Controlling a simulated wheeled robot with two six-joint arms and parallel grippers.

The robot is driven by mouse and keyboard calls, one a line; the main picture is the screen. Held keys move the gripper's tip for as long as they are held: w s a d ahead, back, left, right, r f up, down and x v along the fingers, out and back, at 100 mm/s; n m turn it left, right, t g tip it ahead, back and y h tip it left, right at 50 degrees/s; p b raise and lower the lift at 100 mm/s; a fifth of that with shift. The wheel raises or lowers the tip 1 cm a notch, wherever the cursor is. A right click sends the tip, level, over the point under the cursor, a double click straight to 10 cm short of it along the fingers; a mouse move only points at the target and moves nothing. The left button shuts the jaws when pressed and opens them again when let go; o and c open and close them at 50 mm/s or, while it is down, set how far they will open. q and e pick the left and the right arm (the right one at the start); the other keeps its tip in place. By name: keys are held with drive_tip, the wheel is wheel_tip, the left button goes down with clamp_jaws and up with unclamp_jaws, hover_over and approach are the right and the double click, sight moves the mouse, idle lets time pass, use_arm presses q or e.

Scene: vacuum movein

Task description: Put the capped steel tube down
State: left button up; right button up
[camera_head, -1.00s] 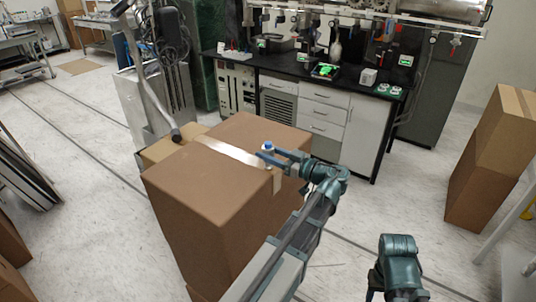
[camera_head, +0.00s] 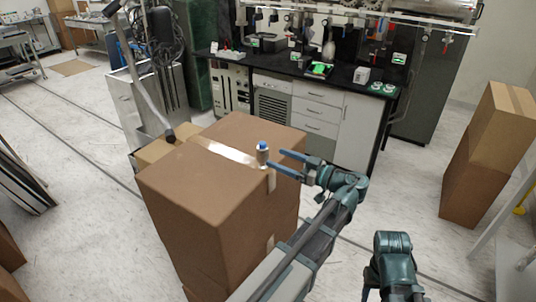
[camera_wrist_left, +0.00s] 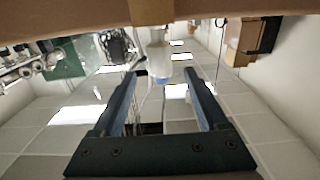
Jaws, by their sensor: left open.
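The capped steel tube (camera_head: 263,156), small and silvery with a blue cap, stands upright on top of a large brown cardboard box (camera_head: 205,190), near its right edge by the tape strip. My left gripper (camera_head: 277,160) is open, with its blue fingers pointing left just right of the tube. The left wrist view is upside down; there the tube (camera_wrist_left: 159,58) hangs from the box top (camera_wrist_left: 85,20), its cap beyond and between the spread fingertips (camera_wrist_left: 163,80). My right gripper does not show; only a teal part of my right arm shows at the lower right.
A smaller box (camera_head: 158,150) and a grey metal cart (camera_head: 150,95) stand behind the large box. A black-topped lab bench (camera_head: 300,72) is at the back. Stacked cartons (camera_head: 488,150) stand at the right, with clear floor between.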

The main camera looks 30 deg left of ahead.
use_arm(q)
drive_tip(key=shift+s+d, duration=0.15)
drive_tip(key=shift+d, duration=1.2)
drive_tip(key=shift+s+d, duration=0.1)
drive_tip(key=shift+d, duration=1.2)
